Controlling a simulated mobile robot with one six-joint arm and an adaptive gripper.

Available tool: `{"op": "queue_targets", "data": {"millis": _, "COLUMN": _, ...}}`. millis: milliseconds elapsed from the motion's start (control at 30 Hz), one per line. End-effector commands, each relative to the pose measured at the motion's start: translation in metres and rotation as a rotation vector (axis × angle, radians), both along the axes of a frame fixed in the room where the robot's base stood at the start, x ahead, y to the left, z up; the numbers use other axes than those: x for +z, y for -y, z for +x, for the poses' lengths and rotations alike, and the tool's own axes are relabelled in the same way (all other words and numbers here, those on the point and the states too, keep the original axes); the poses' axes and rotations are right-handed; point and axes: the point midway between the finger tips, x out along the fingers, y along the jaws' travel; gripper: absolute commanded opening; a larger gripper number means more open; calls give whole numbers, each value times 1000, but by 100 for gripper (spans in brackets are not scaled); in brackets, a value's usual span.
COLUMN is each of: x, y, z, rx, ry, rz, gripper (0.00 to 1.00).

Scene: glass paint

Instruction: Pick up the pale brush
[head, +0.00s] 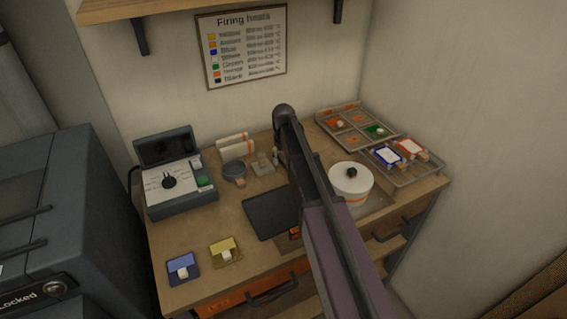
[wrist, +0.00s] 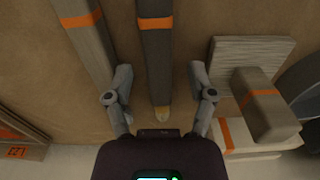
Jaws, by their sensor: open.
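In the wrist view my gripper (wrist: 161,102) is open, its two grey fingers spread apart. A long dark grey handle (wrist: 157,60) with an orange band and a small yellowish tip looks like a brush; its tip end shows between the fingers, and I see no contact. A second, slightly lighter long grey piece (wrist: 82,38) with an orange band lies to its left, outside the fingers. I cannot tell for certain which one is the pale brush. In the head view my arm crosses the table and hides its middle; the brush is not clearly visible there.
A pale ridged stack (wrist: 260,52) with a grey orange-banded block (wrist: 265,105) is close to the right finger. The head view shows a control box (head: 178,187) at left, a white lidded pot (head: 350,186) and a sectioned tray (head: 345,112) at right.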

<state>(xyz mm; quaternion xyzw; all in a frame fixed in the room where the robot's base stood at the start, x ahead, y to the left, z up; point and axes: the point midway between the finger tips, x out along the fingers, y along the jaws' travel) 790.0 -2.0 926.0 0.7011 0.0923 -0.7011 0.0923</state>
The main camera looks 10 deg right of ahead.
Motion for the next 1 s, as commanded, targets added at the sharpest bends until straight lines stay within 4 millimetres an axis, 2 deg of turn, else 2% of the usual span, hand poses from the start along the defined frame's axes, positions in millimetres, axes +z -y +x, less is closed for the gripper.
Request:
{"op": "queue_targets", "data": {"millis": 300, "x": 0, "y": 0, "z": 0, "rx": 0, "ry": 0, "rz": 0, "gripper": 71}}
{"op": "queue_targets", "data": {"millis": 333, "x": 0, "y": 0, "z": 0, "rx": 0, "ry": 0, "rz": 0, "gripper": 66}}
{"op": "queue_targets", "data": {"millis": 500, "x": 0, "y": 0, "z": 0, "rx": 0, "ry": 0, "rz": 0, "gripper": 15}}
{"op": "queue_targets", "data": {"millis": 567, "x": 0, "y": 0, "z": 0, "rx": 0, "ry": 0, "rz": 0, "gripper": 0}}
{"op": "queue_targets", "data": {"millis": 1000, "x": 2, "y": 0, "z": 0, "rx": 0, "ry": 0, "rz": 0, "gripper": 0}}
